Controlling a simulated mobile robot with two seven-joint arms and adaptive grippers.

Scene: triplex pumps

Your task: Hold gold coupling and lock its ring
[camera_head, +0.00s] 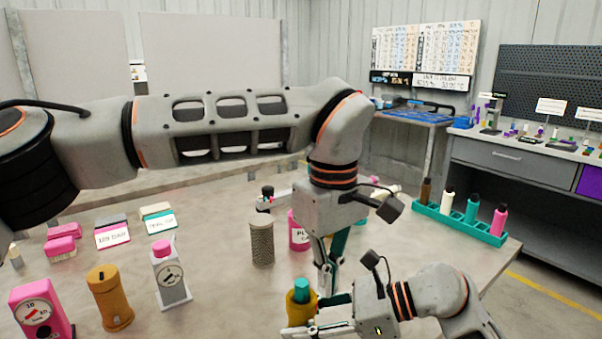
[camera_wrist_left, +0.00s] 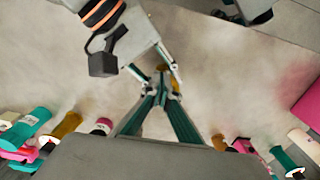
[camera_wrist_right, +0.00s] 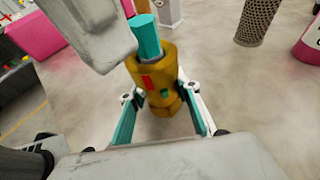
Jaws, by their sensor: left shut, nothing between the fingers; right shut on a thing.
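The gold coupling (camera_head: 298,314) stands roughly upright near the table's front edge, with a teal cylinder (camera_head: 301,290) on top. In the right wrist view the coupling (camera_wrist_right: 152,72) shows a red mark and a small green mark, with the teal cylinder (camera_wrist_right: 147,38) above. My right gripper (camera_wrist_right: 157,97) is shut on its lower body, a finger on each side. My left gripper (camera_head: 327,290) points down beside the coupling, shut and empty. In the left wrist view its fingers (camera_wrist_left: 162,80) meet close to a bit of gold; contact cannot be told. The coupling's base is partly hidden.
A grey mesh cylinder (camera_head: 261,242) and a pink bottle (camera_head: 298,232) stand behind the grippers. A gold canister (camera_head: 110,298), a grey-pink gauge unit (camera_head: 170,275) and a pink pump (camera_head: 40,310) stand left. A teal rack (camera_head: 460,228) stands right. Bare table lies left of the coupling.

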